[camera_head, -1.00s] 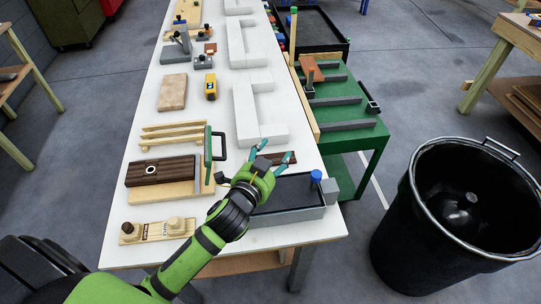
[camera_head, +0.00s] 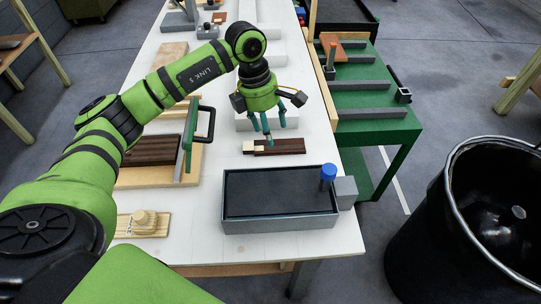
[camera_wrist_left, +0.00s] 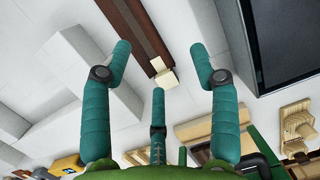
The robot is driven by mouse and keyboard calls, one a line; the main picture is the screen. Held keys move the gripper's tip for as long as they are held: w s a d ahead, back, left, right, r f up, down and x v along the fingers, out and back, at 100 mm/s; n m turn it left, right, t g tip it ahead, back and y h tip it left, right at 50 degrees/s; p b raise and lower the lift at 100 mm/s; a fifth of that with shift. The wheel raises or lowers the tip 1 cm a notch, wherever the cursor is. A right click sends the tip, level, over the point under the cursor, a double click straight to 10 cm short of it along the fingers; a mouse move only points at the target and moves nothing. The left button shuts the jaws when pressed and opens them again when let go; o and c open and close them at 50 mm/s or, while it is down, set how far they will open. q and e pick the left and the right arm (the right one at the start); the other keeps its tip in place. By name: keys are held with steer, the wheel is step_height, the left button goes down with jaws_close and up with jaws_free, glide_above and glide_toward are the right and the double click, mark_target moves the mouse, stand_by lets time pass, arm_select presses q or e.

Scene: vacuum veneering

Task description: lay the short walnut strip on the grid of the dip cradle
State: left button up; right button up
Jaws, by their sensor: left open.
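The short walnut strip (camera_head: 287,146) lies on the white table, dark brown, with a pale block (camera_head: 253,147) at its left end. My left gripper (camera_head: 272,127) is open and points down just above the strip. In the left wrist view the strip (camera_wrist_left: 142,28) and its pale end (camera_wrist_left: 161,74) show between the open, empty fingers (camera_wrist_left: 160,58). A grey-rimmed dark tray (camera_head: 281,225) with a blue knob (camera_head: 328,172) stands nearer than the strip. I cannot tell whether this is the dip cradle; no grid is clearly visible. My right gripper is not in view.
A green frame with a black handle (camera_head: 203,124) stands left of the strip beside a dark brown panel (camera_head: 152,150). White blocks (camera_head: 262,50) stand behind. A green table (camera_head: 370,133) adjoins at the right, with a black bin (camera_head: 470,240) nearer. Bare tabletop separates strip and tray.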

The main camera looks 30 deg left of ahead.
arm_select(q)
steer(key=y+b, duration=0.1)
steer(key=y, duration=0.1)
glide_above(247, 146)
steer(key=w, duration=0.1)
steer(key=shift+w+d+f, duration=0.15)
steer(key=shift+d+f, duration=0.25)
steer(key=shift+f, duration=0.25)
steer(key=shift+a+n, duration=0.3)
steer(key=shift+s+f, duration=0.25)
steer(key=shift+f, duration=0.05)
steer(key=f, duration=0.1)
steer(key=f+p, duration=0.1)
steer(key=f, duration=0.1)
steer(key=s+f+p, duration=0.1)
steer(key=f, duration=0.1)
steer(key=shift+a+f, duration=0.1)
steer(key=shift+f, duration=0.05)
steer(key=shift+w+f, duration=0.1)
steer(key=shift+f, duration=0.3)
steer(key=c, duration=0.9)
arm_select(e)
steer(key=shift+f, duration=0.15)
